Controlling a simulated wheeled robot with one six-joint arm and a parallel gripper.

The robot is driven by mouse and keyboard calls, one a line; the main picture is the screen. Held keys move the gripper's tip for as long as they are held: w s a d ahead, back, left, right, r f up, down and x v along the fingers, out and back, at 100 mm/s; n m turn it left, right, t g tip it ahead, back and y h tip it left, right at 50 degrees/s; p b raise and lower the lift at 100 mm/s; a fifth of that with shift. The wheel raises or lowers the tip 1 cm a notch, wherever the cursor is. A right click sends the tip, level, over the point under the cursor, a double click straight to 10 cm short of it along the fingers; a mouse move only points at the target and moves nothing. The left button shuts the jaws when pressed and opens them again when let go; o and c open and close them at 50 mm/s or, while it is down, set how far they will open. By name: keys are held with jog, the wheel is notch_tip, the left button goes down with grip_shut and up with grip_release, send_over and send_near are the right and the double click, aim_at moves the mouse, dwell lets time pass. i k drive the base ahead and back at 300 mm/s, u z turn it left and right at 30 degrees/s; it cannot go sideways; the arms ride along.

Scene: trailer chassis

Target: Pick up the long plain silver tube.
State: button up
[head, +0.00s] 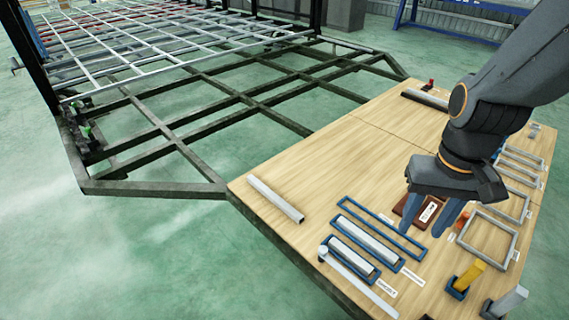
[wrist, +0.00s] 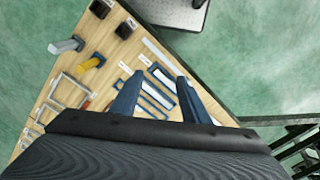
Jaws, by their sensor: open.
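A plain silver square tube (head: 275,198) lies loose on the wooden tabletop near its left corner in the head view. Two shorter silver pieces, the upper one (head: 367,238) and the lower one (head: 350,255), lie in blue frames to its right. A thin silver rod with a round end (head: 358,282) lies at the front edge. My gripper (head: 429,220) is open and empty above the table, to the right of the tube and apart from it. In the wrist view my gripper (wrist: 160,78) has its blue fingers spread over the framed pieces; the loose tube is not clearly visible there.
A dark metal chassis frame (head: 190,140) borders the tabletop (head: 330,150) at the left and back. Silver rectangular frames (head: 487,232), a yellow piece in a blue holder (head: 468,277) and a brown block (head: 412,208) lie on the right. The tabletop behind the loose tube is clear.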

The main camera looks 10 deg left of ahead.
aim_at(298, 218)
jog(key=z, duration=0.05)
jog(key=k, duration=0.45)
jog(key=u, duration=1.1)
jog(key=i, duration=1)
jog(key=u, duration=0.5)
